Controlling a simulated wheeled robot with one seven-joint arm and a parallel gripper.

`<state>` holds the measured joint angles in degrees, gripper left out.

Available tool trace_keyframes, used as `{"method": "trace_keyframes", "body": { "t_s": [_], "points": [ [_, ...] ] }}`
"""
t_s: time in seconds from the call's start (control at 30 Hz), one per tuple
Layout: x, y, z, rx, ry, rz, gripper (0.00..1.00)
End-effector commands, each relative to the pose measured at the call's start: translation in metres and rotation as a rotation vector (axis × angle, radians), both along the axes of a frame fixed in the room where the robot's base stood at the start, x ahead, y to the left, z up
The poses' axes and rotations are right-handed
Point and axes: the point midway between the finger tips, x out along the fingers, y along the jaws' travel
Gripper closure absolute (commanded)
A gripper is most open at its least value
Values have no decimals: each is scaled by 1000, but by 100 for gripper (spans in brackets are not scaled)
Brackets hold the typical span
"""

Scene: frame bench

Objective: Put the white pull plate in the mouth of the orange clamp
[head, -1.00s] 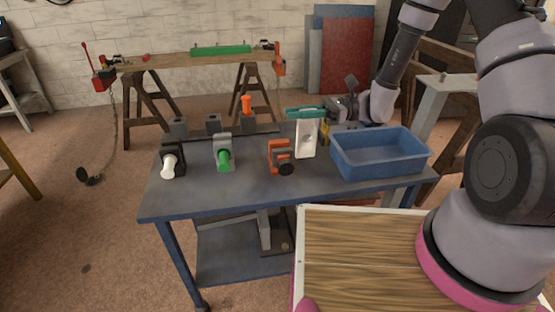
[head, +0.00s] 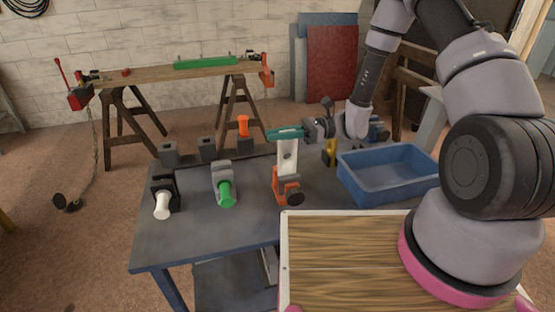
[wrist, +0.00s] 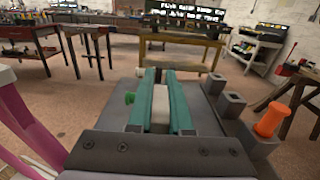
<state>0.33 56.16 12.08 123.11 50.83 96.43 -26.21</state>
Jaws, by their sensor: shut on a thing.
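The white pull plate (head: 287,158) hangs upright from the teal fingers of my gripper (head: 286,134). In the wrist view the pale plate (wrist: 160,122) sits between the two teal fingers (wrist: 161,95), which are shut on it. The orange clamp (head: 280,187) stands on the blue-grey bench, with its dark round knob facing me. The plate is in line with the clamp, and its lower end meets the clamp's top in the head view. I cannot tell whether that end is inside the mouth, which is partly hidden.
A green-handled clamp (head: 223,185) and a white-handled clamp (head: 163,194) stand to the left. A blue bin (head: 385,172) is close on the right. Grey sockets (head: 207,148) line the back, one holding an orange cylinder (head: 243,125). The bench front left is clear.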

Motion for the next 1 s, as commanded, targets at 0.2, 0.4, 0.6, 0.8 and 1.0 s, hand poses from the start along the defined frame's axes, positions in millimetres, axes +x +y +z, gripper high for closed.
{"method": "trace_keyframes", "body": {
  "t_s": [0.2, 0.4, 0.6, 0.8, 1.0],
  "points": [
    [0, 0, -18, 0, 0, 0, 100],
    [0, 1, -46, 0, 2, 1, 100],
    [0, 0, -56, 1, -2, 1, 100],
    [0, 0, -57, 0, -1, 0, 100],
    [0, 0, -59, -1, -1, 1, 53]
  ]
}}
